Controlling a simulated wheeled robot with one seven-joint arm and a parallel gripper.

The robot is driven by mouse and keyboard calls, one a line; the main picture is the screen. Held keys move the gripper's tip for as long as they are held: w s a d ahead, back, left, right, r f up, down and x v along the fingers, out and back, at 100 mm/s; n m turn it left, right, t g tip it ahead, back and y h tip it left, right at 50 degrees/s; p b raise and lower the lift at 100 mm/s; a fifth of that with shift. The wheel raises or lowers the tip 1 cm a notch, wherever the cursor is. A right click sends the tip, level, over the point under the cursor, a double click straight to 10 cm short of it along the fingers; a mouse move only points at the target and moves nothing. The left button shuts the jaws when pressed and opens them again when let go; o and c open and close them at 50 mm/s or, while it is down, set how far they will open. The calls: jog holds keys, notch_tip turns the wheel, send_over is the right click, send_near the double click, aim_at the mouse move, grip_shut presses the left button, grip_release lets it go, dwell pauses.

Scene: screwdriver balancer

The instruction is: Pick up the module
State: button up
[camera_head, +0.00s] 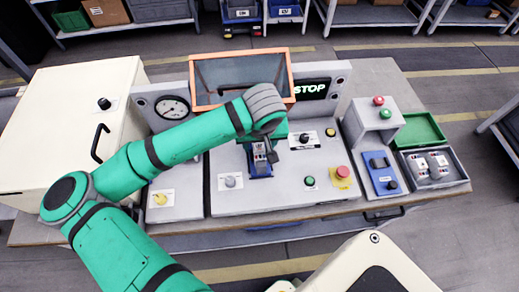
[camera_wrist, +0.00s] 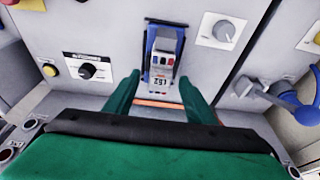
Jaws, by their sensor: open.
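A small light-grey module (camera_wrist: 162,65) with red and blue marks and a small display sits in a blue holder (camera_wrist: 148,50) on the sloped panel. In the head view the module (camera_head: 260,155) is partly hidden by my gripper (camera_head: 272,149). The blue holder also shows there (camera_head: 263,172). In the wrist view my gripper (camera_wrist: 159,88) is open, its two green fingers to the left and right of the module's near end. A gap shows on both sides, and I see no contact. More grey modules (camera_head: 437,167) lie in a dark tray (camera_head: 463,178) at the right.
A red emergency button (camera_head: 343,171), knobs and a green button (camera_head: 309,181) stand on the panel around the holder. A white cabinet (camera_head: 75,125) stands left. A blue switch box (camera_head: 383,173) and green bin (camera_head: 420,130) are right.

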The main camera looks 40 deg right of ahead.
jog(key=shift+x, duration=0.9)
jog(key=shift+c, duration=0.3)
jog(key=c, duration=1.2)
jog(key=shift+r, duration=0.1)
jog(key=shift+r, duration=0.45)
jog(key=r, duration=0.2)
jog(key=shift+s+d+r, duration=0.2)
jog(key=shift+d+r, duration=0.1)
jog(key=s+d, duration=0.9)
jog(key=d, duration=0.5)
jog(key=shift+d, duration=0.4)
